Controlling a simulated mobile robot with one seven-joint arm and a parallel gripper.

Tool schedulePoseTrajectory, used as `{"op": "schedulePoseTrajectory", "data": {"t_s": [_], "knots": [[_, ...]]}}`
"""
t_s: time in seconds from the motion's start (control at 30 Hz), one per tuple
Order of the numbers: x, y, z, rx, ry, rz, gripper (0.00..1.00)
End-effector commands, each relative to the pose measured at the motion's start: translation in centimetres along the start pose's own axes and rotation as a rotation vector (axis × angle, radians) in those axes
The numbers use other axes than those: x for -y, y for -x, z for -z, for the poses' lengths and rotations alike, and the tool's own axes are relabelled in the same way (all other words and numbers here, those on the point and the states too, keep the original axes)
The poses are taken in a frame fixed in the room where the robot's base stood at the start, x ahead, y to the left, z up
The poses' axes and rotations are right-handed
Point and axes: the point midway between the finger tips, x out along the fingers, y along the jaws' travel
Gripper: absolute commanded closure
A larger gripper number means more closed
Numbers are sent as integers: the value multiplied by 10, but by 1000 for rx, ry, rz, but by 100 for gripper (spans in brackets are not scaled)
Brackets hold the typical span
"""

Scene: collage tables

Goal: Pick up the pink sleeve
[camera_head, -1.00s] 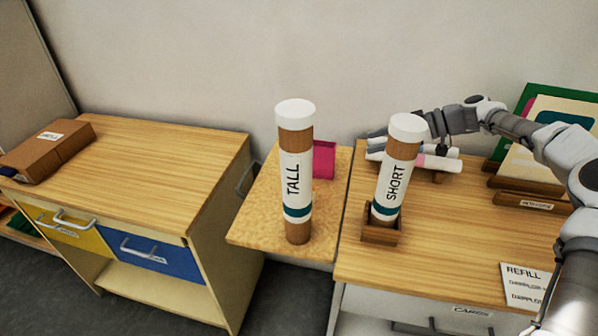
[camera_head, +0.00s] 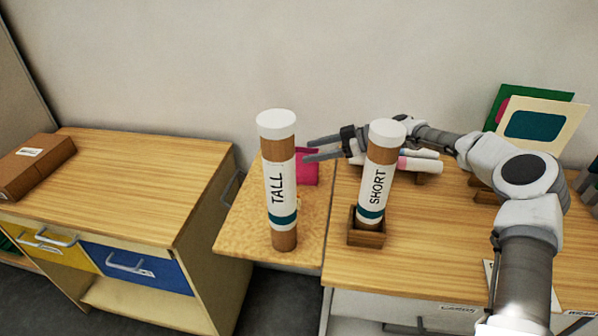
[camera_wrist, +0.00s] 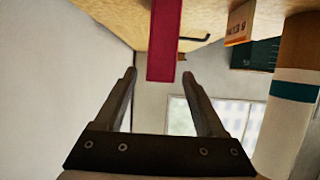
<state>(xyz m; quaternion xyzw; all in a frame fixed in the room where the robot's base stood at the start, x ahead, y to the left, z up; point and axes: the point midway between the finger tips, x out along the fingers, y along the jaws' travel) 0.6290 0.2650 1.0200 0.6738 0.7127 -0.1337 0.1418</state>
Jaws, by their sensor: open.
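The pink sleeve (camera_head: 307,168) stands on the speckled leaf between the two tables, partly hidden behind the TALL tube in the head view. In the wrist view the pink sleeve (camera_wrist: 165,40) shows as an upright narrow strip, ahead of the fingertips and roughly between them. My gripper (camera_head: 308,149) is open and empty, reaching leftward behind the SHORT tube, with its fingertips close to the sleeve. In the wrist view my gripper (camera_wrist: 160,76) has its two fingers spread apart. Whether a finger touches the sleeve I cannot tell.
The TALL tube (camera_head: 279,190) stands on the speckled leaf (camera_head: 238,225) in front of the sleeve. The SHORT tube (camera_head: 377,180) stands in a wooden holder (camera_head: 366,236) on the right table. Rolled tubes (camera_head: 420,163) lie behind it. A brown box (camera_head: 30,170) lies on the left table.

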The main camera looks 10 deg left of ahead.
Motion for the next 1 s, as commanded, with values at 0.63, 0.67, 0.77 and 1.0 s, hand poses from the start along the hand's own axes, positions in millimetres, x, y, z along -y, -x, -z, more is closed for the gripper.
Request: {"op": "schedulePoseTrajectory", "data": {"t_s": [0.63,0.67,0.77,1.0], "knots": [[0,-48,1,0,0,1,42],[0,-48,1,0,0,1,47],[0,-48,1,0,0,1,65],[0,-47,1,0,0,1,100]]}}
